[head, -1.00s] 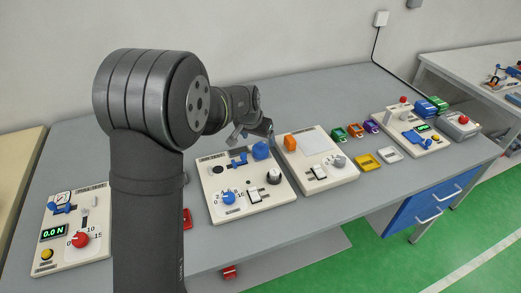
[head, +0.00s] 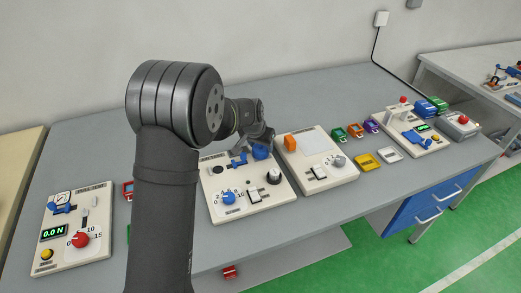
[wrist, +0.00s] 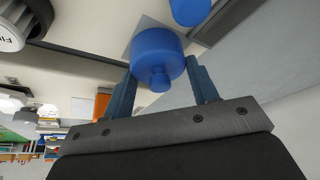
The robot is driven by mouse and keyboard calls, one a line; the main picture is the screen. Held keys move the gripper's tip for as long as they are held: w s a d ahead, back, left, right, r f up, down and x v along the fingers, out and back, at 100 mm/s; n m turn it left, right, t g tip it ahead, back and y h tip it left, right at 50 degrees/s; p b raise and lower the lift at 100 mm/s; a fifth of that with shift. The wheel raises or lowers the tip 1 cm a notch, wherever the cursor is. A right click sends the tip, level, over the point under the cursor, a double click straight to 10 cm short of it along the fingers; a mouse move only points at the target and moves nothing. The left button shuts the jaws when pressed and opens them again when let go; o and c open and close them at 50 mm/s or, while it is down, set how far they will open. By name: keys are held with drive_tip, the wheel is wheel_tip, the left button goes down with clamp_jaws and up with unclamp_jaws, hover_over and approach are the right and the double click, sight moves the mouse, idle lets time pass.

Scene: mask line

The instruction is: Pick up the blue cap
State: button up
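The blue cap (head: 261,152) sits at the back right of the middle white panel (head: 216,211). In the wrist view the cap (wrist: 158,52) is a round blue body with a small knob facing the camera. My gripper (wrist: 161,72) is open, with one finger on each side of the cap. The fingertips look very close to its sides; I cannot tell whether they touch. In the head view my gripper (head: 259,142) is just above the cap and partly hides it.
The panel also carries a blue dial (head: 228,198), a black knob (head: 273,176), a white rocker switch (head: 254,195) and a blue clamp (head: 238,160). Another white panel with an orange block (head: 290,143) stands close to the right. A second blue part (wrist: 190,8) is near the right finger.

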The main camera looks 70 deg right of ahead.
drive_tip(key=shift+c, duration=0.7)
wheel_tip(320, 180, up, 4)
drive_tip(key=shift+f, duration=0.1)
drive_tip(key=s+a+r, duration=0.4)
drive_tip(key=s+r, duration=0.3)
drive_tip(key=s, duration=0.3)
hover_over(276, 169)
drive_tip(key=a, duration=0.1)
wheel_tip(276, 169, down, 2)
drive_tip(key=shift+a+f, duration=0.15)
drive_tip(key=shift+f, duration=3.1)
